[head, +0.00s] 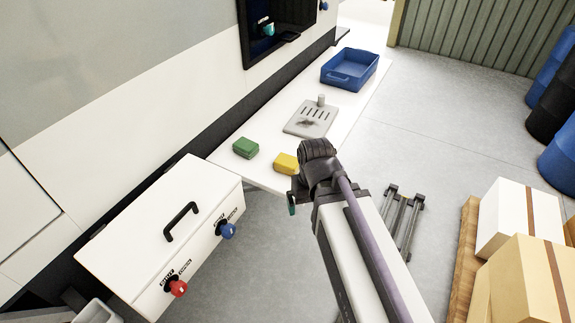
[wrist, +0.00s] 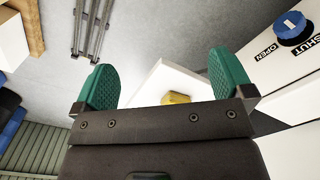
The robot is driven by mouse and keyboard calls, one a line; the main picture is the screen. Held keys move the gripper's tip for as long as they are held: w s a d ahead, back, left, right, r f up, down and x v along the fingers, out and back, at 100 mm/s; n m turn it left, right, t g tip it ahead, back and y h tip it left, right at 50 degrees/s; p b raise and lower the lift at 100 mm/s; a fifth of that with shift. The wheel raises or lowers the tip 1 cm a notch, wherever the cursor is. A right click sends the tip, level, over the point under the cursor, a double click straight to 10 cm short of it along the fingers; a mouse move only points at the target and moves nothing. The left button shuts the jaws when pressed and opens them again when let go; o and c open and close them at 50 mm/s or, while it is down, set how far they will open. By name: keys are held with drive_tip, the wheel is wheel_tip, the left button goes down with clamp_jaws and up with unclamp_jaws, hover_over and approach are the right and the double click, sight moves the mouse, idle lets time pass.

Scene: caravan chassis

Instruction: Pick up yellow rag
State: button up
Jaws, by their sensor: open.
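The yellow rag (head: 285,163) is a small folded block on the near end of the white counter, left of my arm's end in the head view. In the wrist view the yellow rag (wrist: 176,98) shows between my fingers, partly hidden behind the gripper's dark body. My gripper (wrist: 168,82) has two green pads spread wide apart with nothing between them. In the head view one green fingertip of my gripper (head: 292,208) shows just in front of the counter end; the rest is hidden by my wrist. The rag is apart from the fingers.
A green folded rag (head: 246,148) lies left of the yellow one. A grey slotted plate (head: 313,118) and a blue bin (head: 350,70) stand farther along the counter. A white box (head: 150,235) with a handle and knobs is at left. Cartons (head: 525,280) stand at right.

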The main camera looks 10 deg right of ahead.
drive_tip(key=f+b, duration=0.1)
drive_tip(key=n+t+y+b, duration=0.3)
drive_tip(key=n+y, duration=0.1)
drive_tip(key=n, duration=0.5)
approach(288, 160)
drive_tip(key=shift+w+d, duration=0.15)
drive_tip(key=shift+w, duration=0.1)
drive_tip(key=shift+s+r+n, duration=0.2)
drive_tip(key=shift+s+n, duration=0.05)
drive_tip(key=shift+n, duration=0.45)
drive_tip(key=b+x, duration=0.6)
drive_tip(key=shift+s+f, duration=0.1)
drive_tip(key=shift+f, duration=0.05)
drive_tip(key=shift+h, duration=0.3)
drive_tip(key=b+x, duration=0.4)
drive_tip(key=x, duration=0.1)
drive_tip(key=shift+a, duration=0.2)
drive_tip(key=shift+s, duration=0.1)
drive_tip(key=c, duration=1)
